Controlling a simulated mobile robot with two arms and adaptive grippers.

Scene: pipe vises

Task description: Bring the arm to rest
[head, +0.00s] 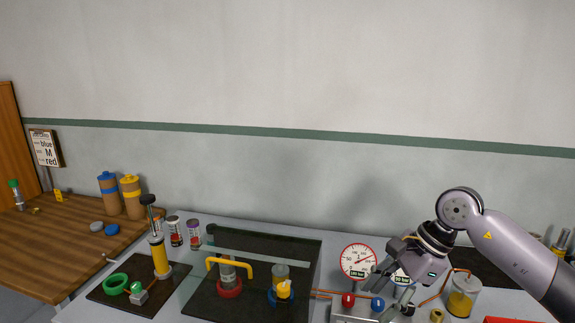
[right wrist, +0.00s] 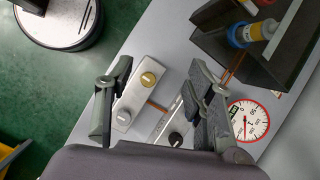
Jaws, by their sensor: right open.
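My right gripper (head: 392,284) is at the right of the bench in the head view, pointing down above a pale valve block (head: 342,313). Its two fingers stand apart and nothing is between them in the right wrist view (right wrist: 155,105). My right arm comes in from the right edge, bent at the wrist. A round red-rimmed gauge (head: 358,261) stands just left of the gripper; it also shows in the right wrist view (right wrist: 248,121). My left gripper is not in view.
A dark stand (head: 262,245) holds fittings with red and blue bases, and a yellow handle (head: 230,264). A hand pump (head: 159,255) stands on a dark mat. A jar with yellow contents (head: 463,295) is right of the gripper. The wall above is clear.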

